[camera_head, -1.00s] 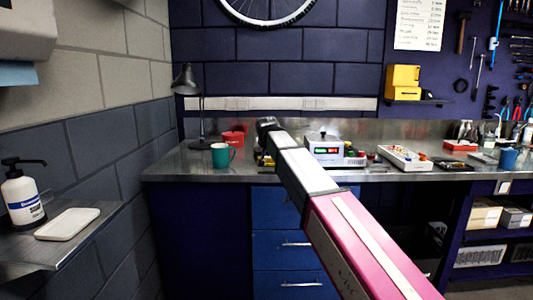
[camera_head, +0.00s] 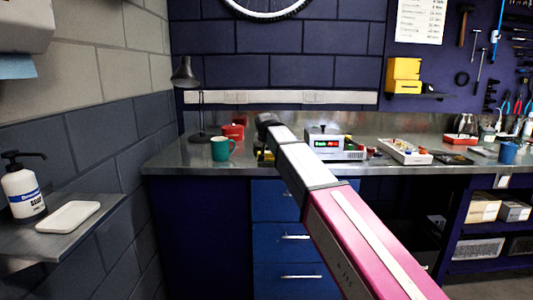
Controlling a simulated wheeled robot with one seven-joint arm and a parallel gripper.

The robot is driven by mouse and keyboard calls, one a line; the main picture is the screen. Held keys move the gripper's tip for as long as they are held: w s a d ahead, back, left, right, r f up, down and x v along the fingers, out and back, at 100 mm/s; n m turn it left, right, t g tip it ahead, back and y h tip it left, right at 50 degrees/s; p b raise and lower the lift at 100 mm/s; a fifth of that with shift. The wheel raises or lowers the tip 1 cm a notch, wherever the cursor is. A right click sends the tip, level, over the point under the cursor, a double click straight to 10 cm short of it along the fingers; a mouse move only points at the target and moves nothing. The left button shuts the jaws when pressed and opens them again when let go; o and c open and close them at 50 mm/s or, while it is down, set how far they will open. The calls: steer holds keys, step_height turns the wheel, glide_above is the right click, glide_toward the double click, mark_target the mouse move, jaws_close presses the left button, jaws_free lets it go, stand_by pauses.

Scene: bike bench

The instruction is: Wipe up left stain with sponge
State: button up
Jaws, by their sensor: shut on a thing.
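My arm reaches from the lower right to the left part of the steel workbench (camera_head: 180,158). My gripper (camera_head: 266,152) is at the arm's far end, low over the bench, and mostly hidden by the arm. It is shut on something. A small dark and yellow patch shows there, probably the sponge (camera_head: 263,157), but its shape is not clear. I cannot make out the left stain or any other stain on the bench top. Whether the sponge touches the bench cannot be told.
A teal mug (camera_head: 222,148) stands left of my gripper, with a red container (camera_head: 233,131) and a black lamp (camera_head: 190,95) behind. A white device (camera_head: 333,145) and a parts tray (camera_head: 405,151) lie right. A soap bottle (camera_head: 22,188) and white dish (camera_head: 68,217) occupy the left shelf.

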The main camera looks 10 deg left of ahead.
steer(key=shift+f, duration=0.55)
stand_by(0.9)
steer(key=shift+a, duration=0.1)
steer(key=shift+s+a, duration=0.15)
steer(key=shift+a, duration=0.4)
steer(key=shift+d, duration=0.1)
steer(key=shift+w+d, duration=0.15)
steer(key=shift+d, duration=0.5)
steer(key=shift+w+d, duration=0.15)
steer(key=shift+d, duration=0.5)
steer(key=shift+a, duration=0.2)
steer(key=shift+s+a, duration=0.15)
steer(key=shift+a, duration=0.45)
steer(key=shift+s+a, duration=0.15)
steer(key=shift+a, duration=0.45)
steer(key=shift+d, duration=0.1)
